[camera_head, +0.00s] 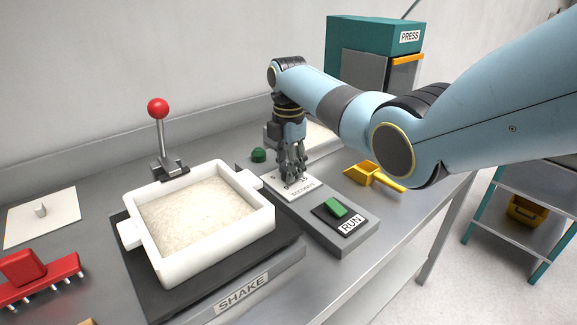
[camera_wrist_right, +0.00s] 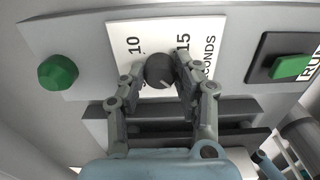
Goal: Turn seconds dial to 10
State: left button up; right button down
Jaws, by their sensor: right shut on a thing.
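The seconds dial (camera_wrist_right: 159,70) is a dark round knob on a white plate (camera_wrist_right: 122,30) printed with 10, 15 and SECONDS. My right gripper (camera_wrist_right: 161,78) is shut on the dial, one finger on each side. A small light mark shows on the dial's lower edge in the wrist view, away from the printed 10; its exact reading is unclear. In the head view my right gripper (camera_head: 291,172) points down over the white plate (camera_head: 297,188) and hides the dial. My left gripper is not in view.
A green RUN switch (camera_head: 335,208) sits on the same grey panel, with a green button (camera_head: 258,155) at its other end. A white tray (camera_head: 163,264) of pale grains stands to the left, by a red-balled lever (camera_head: 158,108). A yellow scoop (camera_head: 371,174) lies to the right.

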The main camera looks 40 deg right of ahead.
jog(key=shift+r+m+p, duration=0.15)
jog(key=shift+m+p, duration=1)
jog(key=shift+m, duration=0.25)
jog(key=m+p, duration=0.2)
jog(key=m, duration=0.1)
jog(key=shift+m, duration=0.3)
jog(key=m+p, duration=0.1)
jog(key=m, duration=0.3)
jog(key=shift+m, duration=0.3)
jog(key=m+p, duration=0.1)
jog(key=m, duration=0.3)
jog(key=m+p, duration=0.1)
jog(key=m, duration=0.9)
jog(key=shift+m, duration=0.3)
jog(key=m, duration=0.5)
jog(key=shift+p, duration=0.4)
jog(key=m, duration=0.5)
jog(key=shift+a, duration=0.1)
